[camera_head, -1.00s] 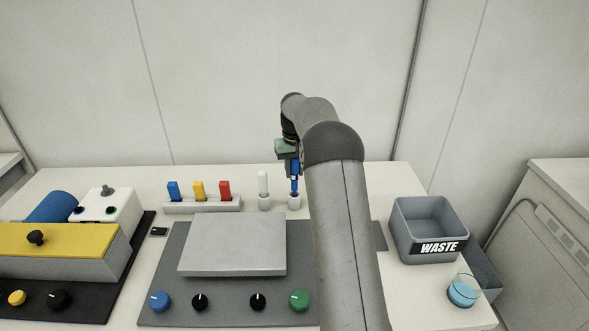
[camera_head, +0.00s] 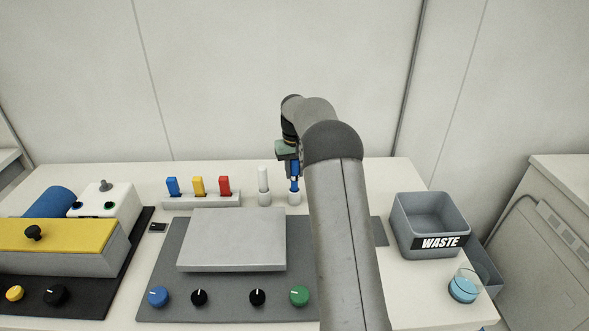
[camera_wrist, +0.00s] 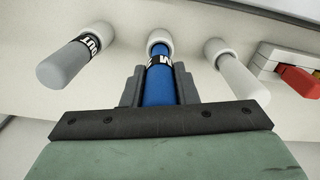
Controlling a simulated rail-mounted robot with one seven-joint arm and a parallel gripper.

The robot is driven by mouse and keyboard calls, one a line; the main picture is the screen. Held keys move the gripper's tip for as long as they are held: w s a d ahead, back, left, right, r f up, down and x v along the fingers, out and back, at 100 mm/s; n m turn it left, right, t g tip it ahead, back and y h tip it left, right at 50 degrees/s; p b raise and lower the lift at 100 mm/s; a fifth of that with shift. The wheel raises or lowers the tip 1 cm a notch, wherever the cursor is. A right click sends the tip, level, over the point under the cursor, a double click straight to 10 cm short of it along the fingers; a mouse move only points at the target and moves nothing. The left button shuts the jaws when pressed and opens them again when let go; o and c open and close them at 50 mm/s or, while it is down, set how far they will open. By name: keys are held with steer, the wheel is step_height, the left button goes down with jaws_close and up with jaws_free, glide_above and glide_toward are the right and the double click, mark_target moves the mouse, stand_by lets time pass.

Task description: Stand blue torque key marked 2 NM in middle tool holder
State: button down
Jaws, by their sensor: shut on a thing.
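The blue torque key (camera_head: 295,184) is upright in the grip of my gripper (camera_wrist: 160,85), which is shut on it. In the wrist view the blue key (camera_wrist: 158,88) shows part of a black-and-white label, only partly readable. Its lower end meets the middle tool holder (camera_wrist: 159,37), a white round cup, and appears to be in its mouth; how deep I cannot tell. The middle holder also shows in the head view (camera_head: 294,199), partly beside my arm.
A pale key (camera_head: 263,179) stands in the neighbouring holder (camera_head: 264,199). A grey key marked OUT (camera_wrist: 68,62) stands on the other side, hidden by my arm in the head view. A rack (camera_head: 202,202) with blue, yellow and red pieces is left; a WASTE bin (camera_head: 430,222) is right.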

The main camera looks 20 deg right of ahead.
steer(key=shift+f+b, duration=0.7)
steer(key=shift+f, duration=0.75)
steer(key=c, duration=1.1)
jaws_free()
steer(key=shift+o, duration=0.2)
step_height(320, 180, up, 16)
steer(key=shift+r, duration=0.7)
